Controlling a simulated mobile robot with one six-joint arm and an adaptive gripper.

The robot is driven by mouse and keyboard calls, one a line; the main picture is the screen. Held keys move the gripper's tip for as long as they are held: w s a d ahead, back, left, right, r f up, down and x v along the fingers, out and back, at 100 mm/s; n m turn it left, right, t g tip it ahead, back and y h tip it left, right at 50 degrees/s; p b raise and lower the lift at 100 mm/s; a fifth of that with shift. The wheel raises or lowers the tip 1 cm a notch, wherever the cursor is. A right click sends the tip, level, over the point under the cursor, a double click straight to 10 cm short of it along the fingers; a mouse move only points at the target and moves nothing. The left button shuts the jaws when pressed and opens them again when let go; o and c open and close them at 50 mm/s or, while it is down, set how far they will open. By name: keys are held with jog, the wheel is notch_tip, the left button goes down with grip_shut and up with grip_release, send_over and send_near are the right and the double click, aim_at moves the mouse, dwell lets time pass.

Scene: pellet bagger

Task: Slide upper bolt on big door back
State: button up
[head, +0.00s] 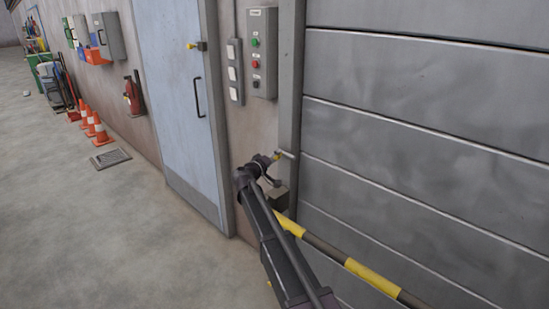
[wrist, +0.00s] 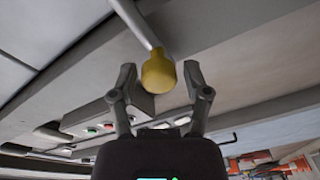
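The big door (head: 430,115) is a grey door of wide horizontal panels on the right of the head view. A bolt (head: 287,153) with a pale metal rod sits by its left edge. In the wrist view, the bolt's yellow knob (wrist: 158,72) is on the end of a grey rod (wrist: 138,25). My gripper (wrist: 160,82) is open, with one finger on each side of the knob and a visible gap on both sides. In the head view, my gripper (head: 265,165) is close to the bolt and partly hides it.
A yellow-and-black bar (head: 345,262) runs low in front of the big door. A control box (head: 262,52) with buttons and white switches (head: 235,72) are above my gripper. A pale blue door (head: 172,90) stands left.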

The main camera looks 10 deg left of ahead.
grip_shut()
jog(key=shift+w+a, duration=0.8)
jog(key=shift+a, duration=0.2)
jog(key=shift+w+a, duration=0.75)
jog(key=shift+a, duration=0.25)
jog(key=shift+o, duration=2.3)
grip_release()
jog(key=shift+s, duration=0.1)
jog(key=v, duration=1.2)
